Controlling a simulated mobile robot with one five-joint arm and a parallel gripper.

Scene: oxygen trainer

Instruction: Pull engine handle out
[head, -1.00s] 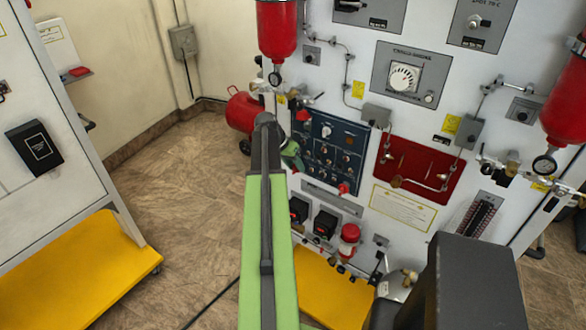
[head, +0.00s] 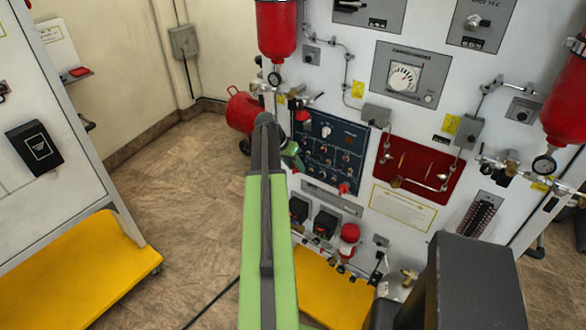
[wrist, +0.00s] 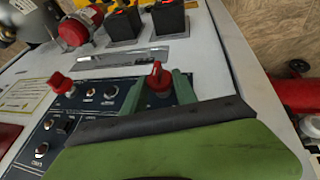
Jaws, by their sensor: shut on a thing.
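A red handle (wrist: 158,76) stands out from the edge of a dark blue control panel (wrist: 110,93) in the wrist view. My gripper (wrist: 160,84) has its two green fingers on either side of this handle and is shut on it. I take this to be the engine handle, but I cannot read its label.
Two black boxes (wrist: 122,24) and a red round fitting (wrist: 73,32) sit near the panel. A red tank (head: 243,112) stands on the floor behind. A white cabinet (head: 75,120) with a yellow base is at the left. Open floor (head: 190,190) lies between.

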